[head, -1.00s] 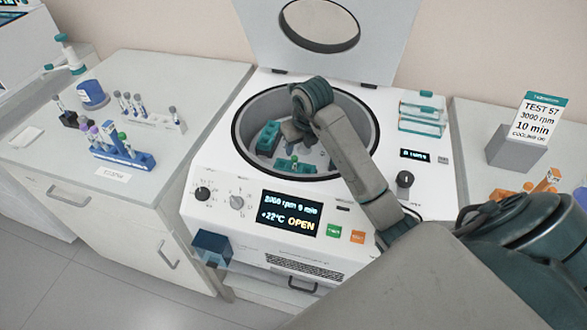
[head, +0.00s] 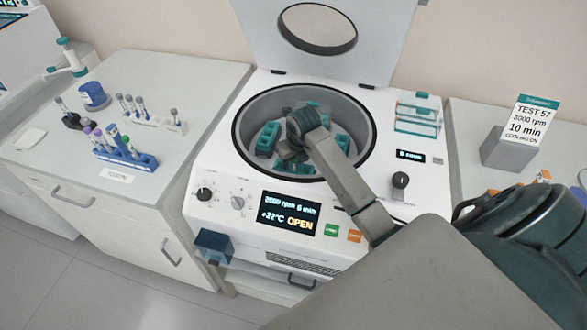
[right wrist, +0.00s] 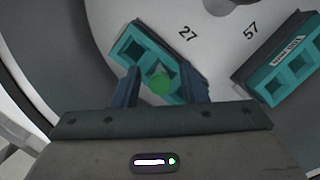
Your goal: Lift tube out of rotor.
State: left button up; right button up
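The open centrifuge (head: 215,165) holds a rotor with teal buckets; one bucket (head: 268,137) shows left of my right arm in the head view. In the right wrist view, a tube with a round green cap (right wrist: 161,84) sits in a teal bucket (right wrist: 133,48) near the number 27 on the grey rotor (right wrist: 150,15). My right gripper (right wrist: 160,87) is open, with one finger on each side of the cap and small gaps visible. In the head view my right gripper (head: 289,154) reaches into the bowl and hides the tube. My left gripper is out of view.
A second teal bucket (right wrist: 290,65) lies near the number 57. The bowl wall surrounds the gripper, and the raised lid (head: 380,45) stands behind. A blue rack (head: 125,155) with several tubes stands on the left bench.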

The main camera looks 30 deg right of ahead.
jog(key=c, duration=0.6)
notch_tip(320, 180, up, 9)
jog(key=b, duration=0.3)
jog(key=shift+w+f, duration=0.1)
jog(key=shift+r, duration=0.65)
notch_tip(320, 180, up, 5)
jog(key=p, duration=0.3)
jog(key=shift+f, duration=0.3)
